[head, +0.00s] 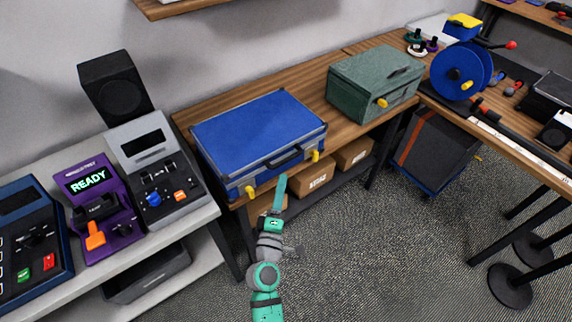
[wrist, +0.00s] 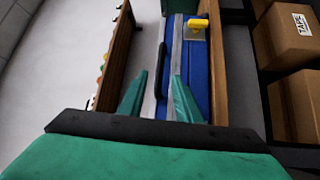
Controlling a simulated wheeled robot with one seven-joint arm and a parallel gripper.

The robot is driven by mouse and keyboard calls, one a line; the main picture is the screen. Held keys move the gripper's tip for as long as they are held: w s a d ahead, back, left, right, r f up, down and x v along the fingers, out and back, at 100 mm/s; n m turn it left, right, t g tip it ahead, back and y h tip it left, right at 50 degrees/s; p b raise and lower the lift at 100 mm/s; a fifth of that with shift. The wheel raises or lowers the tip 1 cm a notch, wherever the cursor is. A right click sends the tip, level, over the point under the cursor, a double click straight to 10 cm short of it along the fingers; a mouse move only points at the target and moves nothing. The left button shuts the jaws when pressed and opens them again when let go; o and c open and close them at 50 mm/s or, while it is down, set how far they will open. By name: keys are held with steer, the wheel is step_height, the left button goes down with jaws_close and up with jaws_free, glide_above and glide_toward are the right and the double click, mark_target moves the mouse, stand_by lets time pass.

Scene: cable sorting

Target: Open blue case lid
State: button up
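The blue case (head: 258,130) lies flat on the wooden bench with its lid shut. Its front face has a black handle (head: 285,158) and two yellow latches, a left one (head: 250,192) and a right one (head: 315,156). My gripper (head: 281,180) is in front of the case, near the handle and between the latches. In the wrist view my two green fingers (wrist: 158,78) are apart with nothing held between them. The blue case front (wrist: 195,70) and one yellow latch (wrist: 197,26) show beyond them. The exact gap to the case is hard to tell.
A green case (head: 372,82) stands right of the blue case on the same bench. Cardboard boxes (head: 312,180) sit on the shelf below. A grey tester (head: 152,165) and a purple tester (head: 100,205) stand on the left table. The floor in front is clear.

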steer(key=x, duration=0.8)
steer(key=shift+w, duration=0.15)
jaws_close()
